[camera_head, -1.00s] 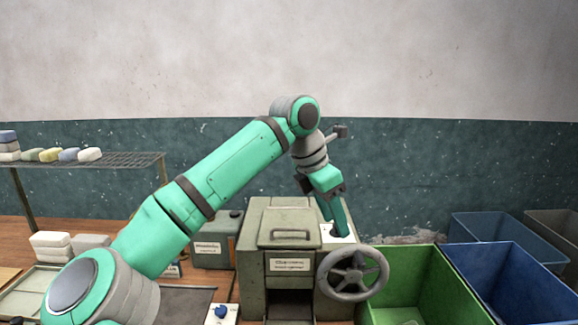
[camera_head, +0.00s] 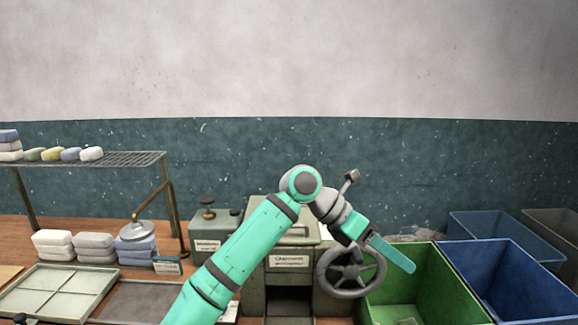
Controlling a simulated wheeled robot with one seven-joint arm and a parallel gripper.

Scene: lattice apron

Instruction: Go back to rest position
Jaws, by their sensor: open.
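My gripper (camera_head: 398,258) is at the end of my green arm, in front of the wall and above the green bin (camera_head: 420,280). Its fingers point down and to the right, just right of the grey handwheel (camera_head: 350,272). They look like one green bar from this side, with nothing seen held. The gripper is open. My forearm crosses in front of the grey-green machine (camera_head: 300,244) and hides part of its top and left side.
A blue bin (camera_head: 510,280) stands right of the green one, with more bins behind. At left, a wire rack (camera_head: 120,158) holds soap-like bars.

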